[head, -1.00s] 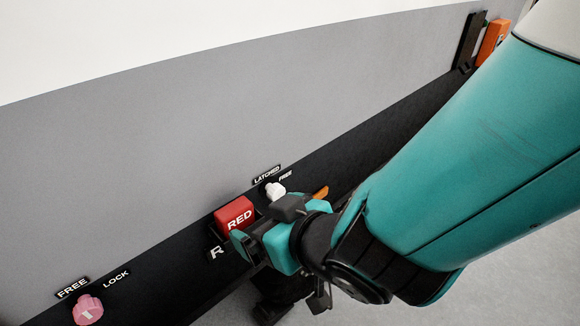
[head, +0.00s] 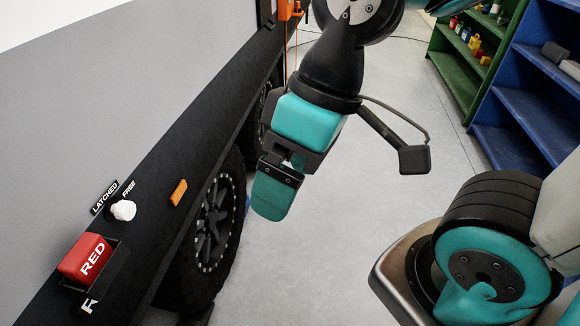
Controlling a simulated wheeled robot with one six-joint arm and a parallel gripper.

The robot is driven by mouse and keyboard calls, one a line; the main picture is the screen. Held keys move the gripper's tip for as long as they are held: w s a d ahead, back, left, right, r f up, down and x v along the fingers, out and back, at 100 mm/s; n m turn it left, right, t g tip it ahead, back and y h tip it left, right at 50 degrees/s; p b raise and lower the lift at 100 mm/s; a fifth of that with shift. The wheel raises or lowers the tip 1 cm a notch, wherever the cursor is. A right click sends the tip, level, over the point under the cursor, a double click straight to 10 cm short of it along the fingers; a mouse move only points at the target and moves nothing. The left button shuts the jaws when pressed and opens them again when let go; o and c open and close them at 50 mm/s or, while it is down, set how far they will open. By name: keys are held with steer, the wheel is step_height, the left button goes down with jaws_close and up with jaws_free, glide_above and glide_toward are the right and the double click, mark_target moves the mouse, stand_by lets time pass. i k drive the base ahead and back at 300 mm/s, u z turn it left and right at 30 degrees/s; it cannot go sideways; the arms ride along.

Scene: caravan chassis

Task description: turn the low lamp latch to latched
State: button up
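The lamp latch (head: 123,210) is a small white knob on the dark lower band of the caravan side, at the left of the head view. A LATCHED label (head: 105,197) sits at its upper left and a FREE label (head: 129,188) just above it. I cannot tell which label the knob points to. My gripper (head: 272,195) is to the right of the knob, clear of the caravan side, pointing down with a teal fingertip. It touches nothing that I can see. The fingers overlap in this view, so their opening is hidden.
A red block (head: 87,258) marked RED sits in a black holder below the knob. An orange marker (head: 178,192) and a large wheel (head: 215,235) lie to the right. Green shelves (head: 455,75) and blue shelves (head: 510,140) stand at the far right. Grey floor between is clear.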

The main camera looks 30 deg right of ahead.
mark_target(125, 210)
steer(key=u, duration=0.05)
steer(key=k, duration=0.5)
steer(key=z, duration=0.9)
steer(key=i, duration=0.7)
steer(key=u, duration=0.85)
